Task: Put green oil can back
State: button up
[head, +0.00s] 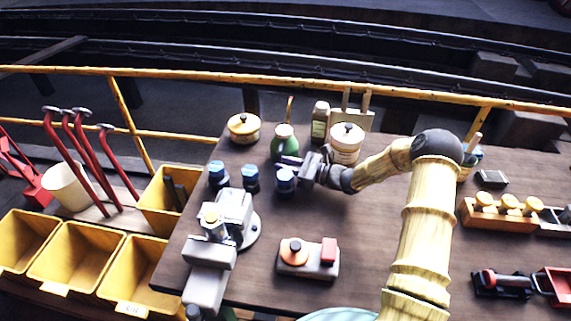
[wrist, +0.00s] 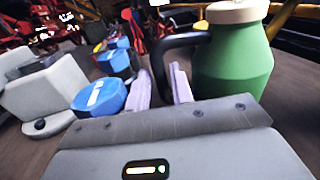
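The green oil can (head: 284,146) stands upright near the back of the workbench, with a thin spout pointing up. It is large at the right of the wrist view (wrist: 236,62), with a pale cap and a dark curved handle (wrist: 178,42). My gripper (head: 288,161) is at bench height, in front of the can. In the wrist view its two pale fingers (wrist: 162,85) are a little apart, and the lower part of the handle shows between them. Whether the fingers press on the handle I cannot tell.
Blue-capped jars (head: 251,178) stand left of my gripper; one blue lid (wrist: 98,96) is close by. A yellow pot (head: 243,128), a bottle (head: 320,122) and a cream tin (head: 346,143) stand along the back. A grey vise (head: 232,217) is at front left.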

jog(key=shift+r, duration=0.2)
jog(key=shift+s+d+f, duration=0.1)
jog(key=shift+s+d, duration=0.05)
jog(key=shift+d, duration=0.2)
jog(key=b+v, duration=0.2)
jog(key=v, duration=0.9)
jog(key=shift+d, duration=0.1)
